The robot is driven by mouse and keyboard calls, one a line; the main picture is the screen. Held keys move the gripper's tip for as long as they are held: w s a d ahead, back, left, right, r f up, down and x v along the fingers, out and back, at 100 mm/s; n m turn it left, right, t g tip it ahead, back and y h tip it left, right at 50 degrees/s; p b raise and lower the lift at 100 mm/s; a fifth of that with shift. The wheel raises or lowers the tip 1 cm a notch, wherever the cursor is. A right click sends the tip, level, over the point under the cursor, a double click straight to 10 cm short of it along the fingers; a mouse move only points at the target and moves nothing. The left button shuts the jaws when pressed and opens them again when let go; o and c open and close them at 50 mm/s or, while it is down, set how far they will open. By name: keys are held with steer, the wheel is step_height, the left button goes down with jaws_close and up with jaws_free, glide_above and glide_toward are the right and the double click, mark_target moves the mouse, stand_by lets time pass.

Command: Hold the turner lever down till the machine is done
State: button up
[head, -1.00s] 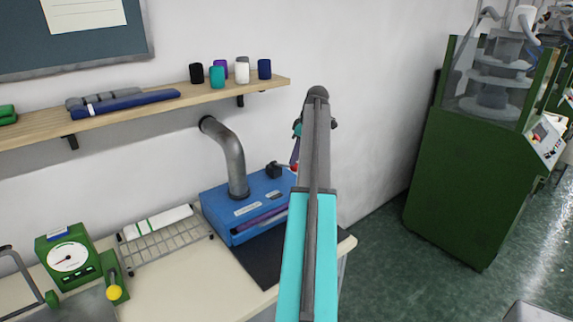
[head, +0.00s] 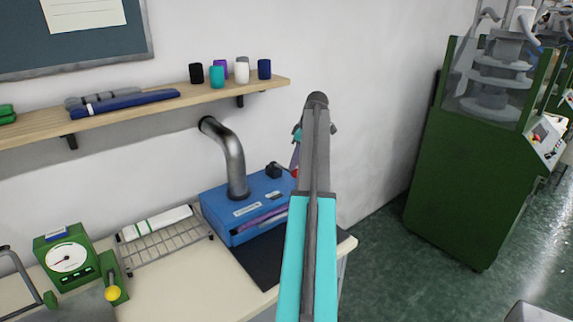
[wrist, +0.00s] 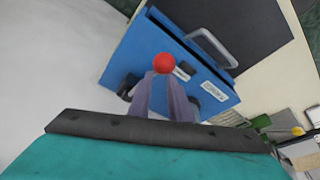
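The blue turner machine (head: 250,203) stands on the bench against the wall, with a bent metal pipe rising from its top. Its lever's red knob (head: 294,173) shows at the machine's right end, partly hidden by my arm. In the wrist view the red knob (wrist: 163,64) is right at my fingertips, with the blue machine (wrist: 150,55) behind it. Whether the fingers touch the knob is hard to tell. In the head view the gripper (head: 295,155) is mostly hidden behind my arm. The lever's shaft is hidden.
A wire rack (head: 165,240) with a white rolled cloth and a green dial scale (head: 67,257) stand left on the bench. A shelf (head: 150,103) with yarn cones hangs above. A tall green machine (head: 465,180) stands right, across open floor.

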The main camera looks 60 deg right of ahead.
steer(key=shift+s+f+b, duration=0.15)
steer(key=shift+f+b, duration=0.1)
steer(key=shift+f, duration=0.5)
steer(key=shift+s+f+b, duration=0.1)
steer(key=shift+f+b, duration=0.15)
steer(key=shift+f, duration=0.45)
stand_by(1.8)
step_height(320, 180, up, 13)
steer(key=p, duration=0.6)
stand_by(1.5)
stand_by(0.6)
